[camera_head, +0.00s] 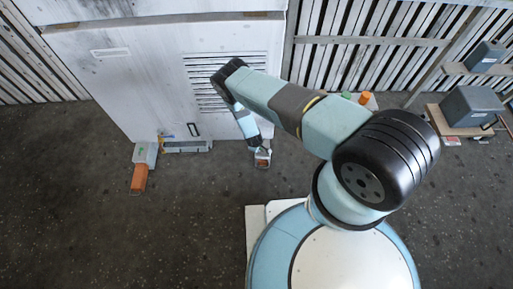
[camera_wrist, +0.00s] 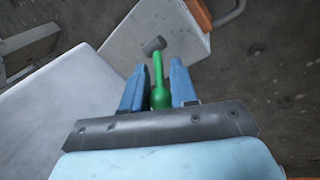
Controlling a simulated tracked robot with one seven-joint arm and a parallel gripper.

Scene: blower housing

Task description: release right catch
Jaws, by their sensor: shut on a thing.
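The white blower housing (camera_head: 150,60) stands at the back with a louvred grille. The right catch is a pale block (camera_wrist: 135,30) in the wrist view, with a green lever (camera_wrist: 158,70) and a small dark peg beside the lever's tip. My gripper (camera_wrist: 159,75) has its two blue fingers on either side of the green lever and is shut on it. In the head view my gripper (camera_head: 260,150) is low at the housing's right foot, and the catch there is mostly hidden.
A grey tray-like part (camera_head: 188,147) lies along the housing's foot between the catches. Green and orange items (camera_head: 364,98) stand by the slatted wall. A grey box (camera_head: 470,105) sits on a board at the right. The front floor is clear.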

